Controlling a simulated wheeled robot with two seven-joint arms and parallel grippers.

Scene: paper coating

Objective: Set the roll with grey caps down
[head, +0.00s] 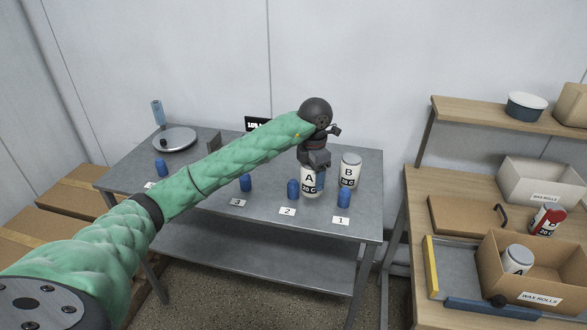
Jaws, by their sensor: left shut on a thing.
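My left gripper (314,162) reaches over the grey metal table (265,210) from the left, pointing down. It is shut on the top of a white roll with a grey cap (309,185), marked A and 20 G. This roll is upright, with its base at or just above the tabletop; I cannot tell whether it touches. A second white roll with a grey cap (350,171), marked B, stands upright just to its right. The gripper covers the top of roll A. My right gripper is not in view.
Several blue pegs (343,198) stand on the table, with number cards (287,211) along the front edge.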

